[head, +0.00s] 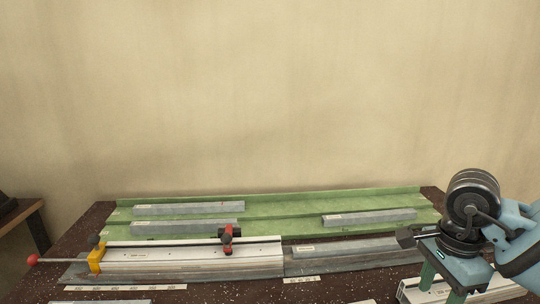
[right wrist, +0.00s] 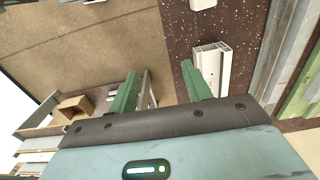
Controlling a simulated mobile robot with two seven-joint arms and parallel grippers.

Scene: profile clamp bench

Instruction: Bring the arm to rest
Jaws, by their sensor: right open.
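My right gripper (head: 440,288) is at the lower right of the head view, at the bench's right end, with its green fingers pointing down. In the right wrist view its fingers (right wrist: 158,85) are apart with nothing held between them. A white profile piece (head: 415,291) lies at the bench's front right, partly hidden behind the gripper. It also shows in the right wrist view (right wrist: 211,62), just beyond the right-hand finger. Whether they touch is unclear. My left gripper is out of view.
A green tray (head: 285,211) along the back holds several grey bars (head: 370,217). In front, a pale rail (head: 190,252) carries a yellow block (head: 97,258) with a red-knobbed rod and a red-and-black clamp (head: 229,238). The space above the bench is clear.

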